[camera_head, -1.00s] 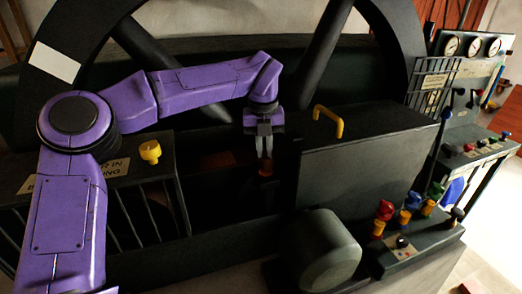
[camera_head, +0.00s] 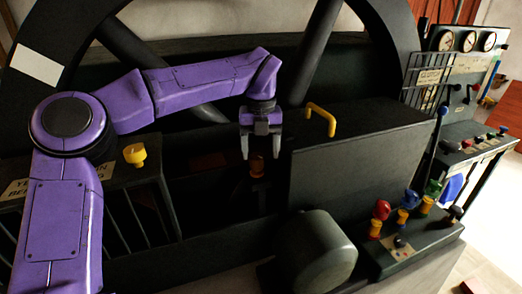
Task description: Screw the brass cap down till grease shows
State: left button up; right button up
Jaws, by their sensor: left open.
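The brass cap (camera_head: 257,167) is a small orange-brown cylinder on a dark stem in the shadowed gap left of the big dark housing. My left gripper (camera_head: 260,153) points down at it from above. Its two grey fingers are apart, with the top of the cap between or just below their tips; I cannot tell whether they touch it. No grease can be made out. My right gripper does not show.
A dark housing (camera_head: 365,165) with a yellow handle (camera_head: 321,118) stands right of the gripper. A large spoked flywheel (camera_head: 395,45) rises behind. A yellow knob (camera_head: 135,154) sits on the left guard. Coloured levers (camera_head: 381,212) stand at lower right.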

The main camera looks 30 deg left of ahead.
aim_at(251, 158)
pick_arm(q)
notch_tip(251, 158, up, 11)
jog(key=s+a, duration=0.1)
jog(key=shift+s+a+f+t, duration=0.15)
jog(key=shift+s+a+t, duration=0.05)
jog(key=shift+a+t, duration=0.2)
